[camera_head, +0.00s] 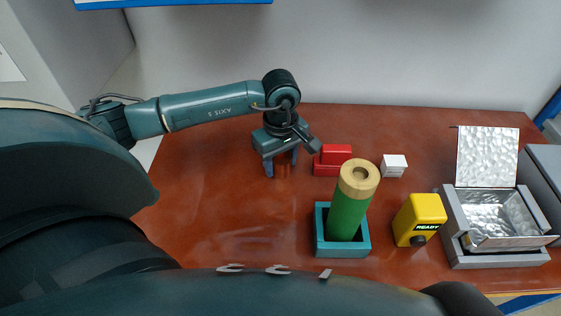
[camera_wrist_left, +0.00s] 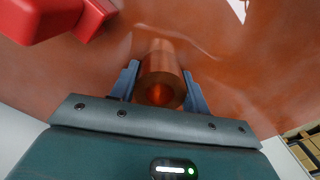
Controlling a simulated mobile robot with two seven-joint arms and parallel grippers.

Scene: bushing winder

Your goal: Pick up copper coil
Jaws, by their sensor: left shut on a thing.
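The copper coil (camera_wrist_left: 161,76) is a shiny copper-coloured cylinder in the left wrist view. It sits between the two blue-grey fingers of my left gripper (camera_wrist_left: 158,92), which is shut on it. In the head view my left gripper (camera_head: 282,167) points down over the table at the back, left of the red blocks. There only a small part of the copper coil (camera_head: 283,158) shows between the fingers. I cannot tell whether the coil touches the table. My right gripper is not in view.
A red block pair (camera_head: 333,160) stands close right of the gripper, with a white block (camera_head: 394,165) beyond. A green cylinder (camera_head: 348,215) stands in a teal holder (camera_head: 343,252). A yellow READY box (camera_head: 419,220) and an open metal-lined box (camera_head: 500,262) stand right. The table's left is clear.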

